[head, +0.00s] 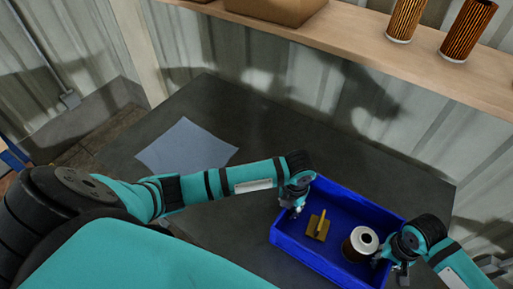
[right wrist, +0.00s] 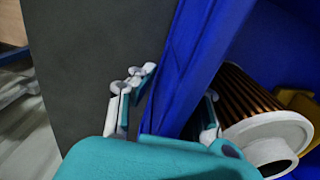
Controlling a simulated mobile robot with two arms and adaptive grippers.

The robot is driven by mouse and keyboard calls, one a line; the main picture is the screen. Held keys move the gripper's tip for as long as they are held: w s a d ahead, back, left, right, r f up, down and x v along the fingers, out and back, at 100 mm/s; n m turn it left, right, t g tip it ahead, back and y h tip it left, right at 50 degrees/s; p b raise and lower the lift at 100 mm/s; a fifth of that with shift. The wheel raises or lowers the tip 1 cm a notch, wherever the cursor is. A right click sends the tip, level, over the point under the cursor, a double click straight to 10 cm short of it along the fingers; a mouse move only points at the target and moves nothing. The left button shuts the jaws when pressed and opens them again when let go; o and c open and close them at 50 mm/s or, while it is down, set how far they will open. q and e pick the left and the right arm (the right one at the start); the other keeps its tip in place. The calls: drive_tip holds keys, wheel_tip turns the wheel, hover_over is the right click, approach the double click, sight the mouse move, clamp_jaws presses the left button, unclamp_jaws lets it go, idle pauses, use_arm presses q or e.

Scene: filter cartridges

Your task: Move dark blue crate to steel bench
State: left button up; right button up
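The dark blue crate (head: 302,257) sits on a dark grey bench top (head: 245,130) in the head view. It holds a pleated filter cartridge with a white end (head: 361,243) and a brass-coloured piece with an upright grip (head: 318,227). My left gripper (head: 291,209) is at the crate's left wall; its fingers are too small to judge. My right gripper (head: 392,270) is at the right end wall. In the right wrist view its fingers (right wrist: 165,110) stand apart on either side of the crate's wall (right wrist: 190,70), with a gap at the outer finger. I cannot tell whether this bench is the steel bench.
A blue-grey sheet (head: 187,147) lies on the bench top at left. A wooden shelf (head: 350,42) behind carries two pleated cartridges (head: 405,18) and a brown box (head: 275,8). The bench top behind the crate is clear.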

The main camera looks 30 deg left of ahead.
use_arm(q)
drive_tip(key=o, duration=0.4)
drive_tip(key=shift+r, duration=0.1)
use_arm(e)
drive_tip(key=o, duration=0.4)
drive_tip(key=shift+r, duration=0.1)
use_arm(q)
wheel_tip(320, 180, up, 11)
drive_tip(key=shift+f, duration=0.1)
drive_tip(key=shift+r, duration=0.55)
use_arm(e)
drive_tip(key=shift+r, duration=0.15)
wheel_tip(320, 180, up, 12)
drive_tip(key=shift+f, duration=0.15)
use_arm(q)
drive_tip(key=shift+s, duration=0.1)
